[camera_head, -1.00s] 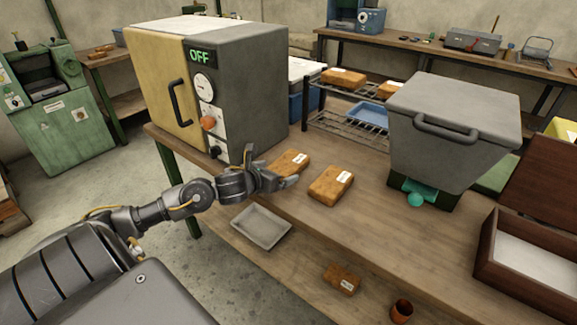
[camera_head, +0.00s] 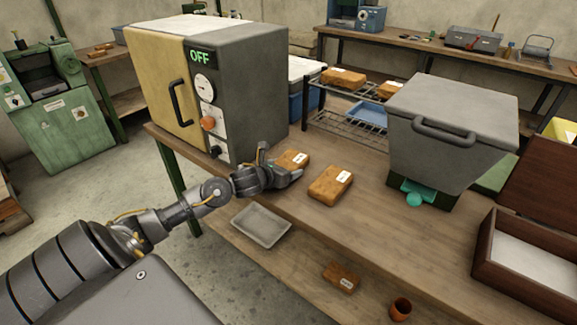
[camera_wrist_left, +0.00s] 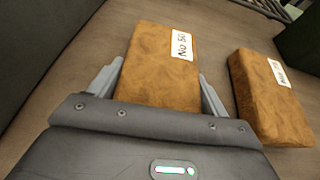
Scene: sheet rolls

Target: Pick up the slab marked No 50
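The slab marked No 50 (camera_wrist_left: 160,62) is an orange-brown block with a white label, lying flat on the bench. In the left wrist view it lies between the two fingers of my left gripper (camera_wrist_left: 160,88), which is open around it, with a narrow gap visible on the right side. In the head view the gripper (camera_head: 280,170) partly covers this slab (camera_head: 293,159). A second labelled slab (camera_head: 330,183) lies just to the right; it also shows in the left wrist view (camera_wrist_left: 268,100), its label too blurred to read. My right gripper is out of view.
An oven marked OFF (camera_head: 240,85) stands close behind the left gripper. A grey lidded bin (camera_head: 450,140) and a wooden box (camera_head: 535,265) stand to the right. A wire rack (camera_head: 350,125) holds more slabs. A grey tray (camera_head: 261,226) and another slab (camera_head: 341,279) lie lower down.

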